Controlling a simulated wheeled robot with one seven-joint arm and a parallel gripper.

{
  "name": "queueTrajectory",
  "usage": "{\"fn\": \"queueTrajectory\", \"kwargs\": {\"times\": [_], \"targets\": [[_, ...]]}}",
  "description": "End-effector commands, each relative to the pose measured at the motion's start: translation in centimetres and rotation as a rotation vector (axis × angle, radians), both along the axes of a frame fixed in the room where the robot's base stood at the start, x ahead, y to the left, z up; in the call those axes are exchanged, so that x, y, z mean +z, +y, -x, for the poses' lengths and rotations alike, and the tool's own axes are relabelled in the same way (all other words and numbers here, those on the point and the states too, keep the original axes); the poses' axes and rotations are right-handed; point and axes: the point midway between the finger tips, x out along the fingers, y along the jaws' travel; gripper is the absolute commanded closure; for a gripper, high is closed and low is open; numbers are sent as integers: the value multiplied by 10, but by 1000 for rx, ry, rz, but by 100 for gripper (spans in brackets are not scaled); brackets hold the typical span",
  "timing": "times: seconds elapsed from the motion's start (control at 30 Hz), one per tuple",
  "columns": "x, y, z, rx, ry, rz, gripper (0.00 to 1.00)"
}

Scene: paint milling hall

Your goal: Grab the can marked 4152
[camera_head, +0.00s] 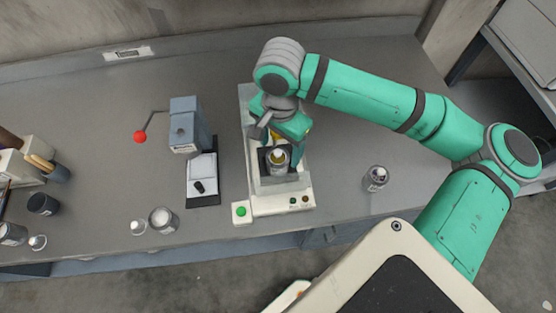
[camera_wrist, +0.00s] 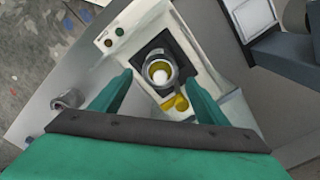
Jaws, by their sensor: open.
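A small metal can (camera_head: 278,160) stands in the dark square recess of a pale bench machine (camera_head: 265,203). In the head view my gripper (camera_head: 283,140) is over the machine, just behind the can. A second can (camera_head: 376,179) stands alone on the bench to the right. I cannot read 4152 on any can.
A grey press with a red-knobbed lever (camera_head: 140,137) stands left of the machine. Further left are a jar (camera_head: 163,221), a dark cup (camera_head: 43,204) and a brush holder (camera_head: 57,172). A yellow part (camera_wrist: 180,103) sits on the machine beside the can. The right bench is mostly clear.

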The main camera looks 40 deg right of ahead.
Motion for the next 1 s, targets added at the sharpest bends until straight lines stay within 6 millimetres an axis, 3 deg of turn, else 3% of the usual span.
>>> {"fn": "queueTrajectory", "kwargs": {"times": [0.17,0.5,0.77,0.8,1.0], "targets": [[-11,2,1,1,1,-1,32],[-52,7,3,0,0,0,32],[-55,6,4,-2,0,0,32],[-55,6,4,-2,0,0,34],[-55,6,3,-2,0,0,79]]}}
